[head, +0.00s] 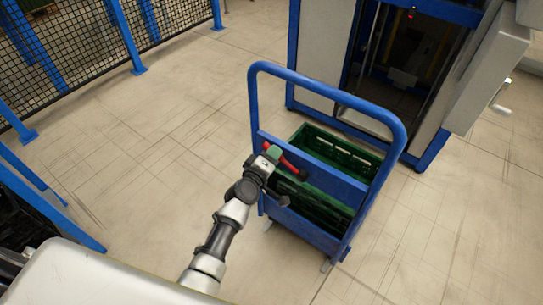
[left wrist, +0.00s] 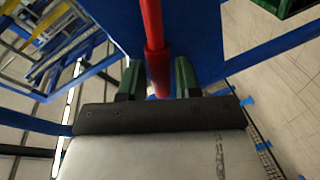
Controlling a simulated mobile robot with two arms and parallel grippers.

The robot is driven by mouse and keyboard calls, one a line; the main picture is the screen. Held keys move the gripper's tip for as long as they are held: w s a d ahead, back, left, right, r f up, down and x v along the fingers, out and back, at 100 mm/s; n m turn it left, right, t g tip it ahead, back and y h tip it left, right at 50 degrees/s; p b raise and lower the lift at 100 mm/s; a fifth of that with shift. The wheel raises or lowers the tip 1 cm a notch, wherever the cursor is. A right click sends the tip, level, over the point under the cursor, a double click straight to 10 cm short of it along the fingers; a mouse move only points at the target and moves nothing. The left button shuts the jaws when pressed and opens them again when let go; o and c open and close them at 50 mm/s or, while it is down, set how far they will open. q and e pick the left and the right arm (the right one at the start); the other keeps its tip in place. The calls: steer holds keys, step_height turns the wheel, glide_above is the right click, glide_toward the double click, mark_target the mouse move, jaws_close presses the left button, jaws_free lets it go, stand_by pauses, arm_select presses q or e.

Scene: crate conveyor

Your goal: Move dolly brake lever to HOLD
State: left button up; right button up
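The blue dolly (head: 402,128) stands in front of the machine opening. Its red brake lever (head: 291,165) is on the near side of the frame, beside my left gripper (head: 271,156). In the left wrist view the red lever (left wrist: 153,42) runs down between the two green fingers of my left gripper (left wrist: 158,78). The fingers are apart, one on each side of the lever, with narrow gaps showing. I cannot tell whether either touches it. No HOLD marking is readable. My right gripper is not in view.
A green crate (head: 345,153) sits on the dolly behind its blue crossbar. A grey and blue machine frame (head: 292,55) stands just behind. A mesh fence (head: 75,45) is at the upper left. The floor (head: 150,130) left of the dolly is clear.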

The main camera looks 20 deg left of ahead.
arm_select(q)
jaws_close()
